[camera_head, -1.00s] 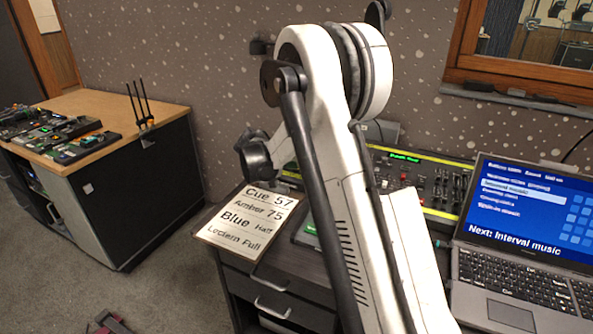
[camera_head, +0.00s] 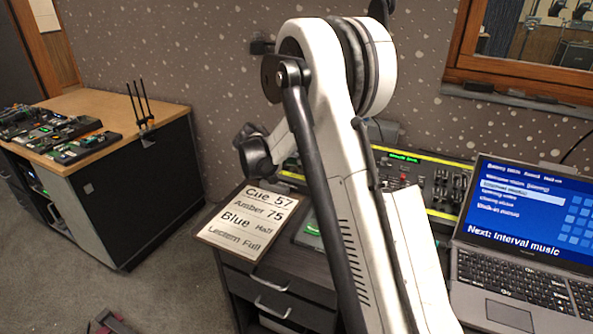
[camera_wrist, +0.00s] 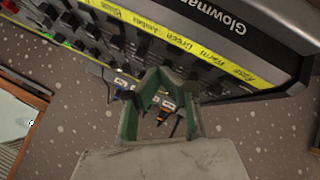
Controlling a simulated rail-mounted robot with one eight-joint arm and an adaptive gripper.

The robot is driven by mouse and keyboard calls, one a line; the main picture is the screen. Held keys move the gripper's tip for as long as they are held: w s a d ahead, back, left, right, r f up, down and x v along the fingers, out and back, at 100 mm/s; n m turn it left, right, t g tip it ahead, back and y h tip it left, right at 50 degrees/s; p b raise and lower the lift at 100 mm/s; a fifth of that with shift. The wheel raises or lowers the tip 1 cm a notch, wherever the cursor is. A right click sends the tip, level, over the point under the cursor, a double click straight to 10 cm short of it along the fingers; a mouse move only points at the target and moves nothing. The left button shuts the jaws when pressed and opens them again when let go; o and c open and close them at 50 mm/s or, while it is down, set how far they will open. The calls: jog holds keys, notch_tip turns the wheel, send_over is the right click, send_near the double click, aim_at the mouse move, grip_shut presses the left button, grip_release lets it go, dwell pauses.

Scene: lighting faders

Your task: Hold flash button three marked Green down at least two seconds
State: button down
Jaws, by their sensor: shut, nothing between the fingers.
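The lighting console shows in the wrist view with its yellow label strip (camera_wrist: 165,37), which reads Blue, Amber, Green, Warm and Rose. The Green label (camera_wrist: 174,41) is near the middle of the strip. Rows of dark faders and controls (camera_wrist: 115,45) lie beside the strip; I cannot tell which one is flash button three. My gripper (camera_wrist: 162,76) is shut and empty, its green fingers over the console edge below the Green and Warm labels. Whether the tips touch a control cannot be told. In the head view the console (camera_head: 440,185) is partly hidden by my arm, and my gripper is hidden.
A laptop (camera_head: 515,285) stands right of the console. A cue card (camera_head: 247,222) lies on the desk at left. A wooden-topped cabinet (camera_head: 110,105) with other gear stands farther left. A patterned wall is behind the console.

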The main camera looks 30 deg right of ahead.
jog(key=shift+s+a+r+p, duration=0.1)
jog(key=shift+r+p, duration=0.5)
jog(key=shift+r, duration=0.6)
jog(key=shift+a+r+p, duration=0.1)
jog(key=shift+r+p, duration=0.45)
jog(key=shift+r, duration=0.6)
jog(key=shift+s+a+r, duration=0.1)
jog(key=shift+s+r, duration=0.05)
jog(key=shift+r, duration=0.1)
jog(key=s+a+r+n+t+y, duration=0.1)
jog(key=s+a+r+y, duration=0.1)
jog(key=s+a+r, duration=0.3)
jog(key=s+a+r+n+y, duration=0.1)
jog(key=s+a+r, duration=0.15)
jog(key=s, duration=0.55)
jog(key=s+a+r+n+t+y, duration=0.1)
jog(key=s+a+r+y, duration=0.1)
jog(key=s+a+r, duration=0.3)
jog(key=s+a+f+n+t+y, duration=0.1)
jog(key=s+a, duration=0.3)
jog(key=s, duration=0.7)
jog(key=s+a+f+n+y, duration=0.1)
jog(key=s+a, duration=0.4)
jog(key=s, duration=0.6)
jog(key=f+y, duration=0.1)
jog(key=y, duration=0.1)
jog(key=shift+s+f+n+t+y, duration=0.3)
jog(key=shift+s+t, duration=0.1)
jog(key=shift+a, duration=0.1)
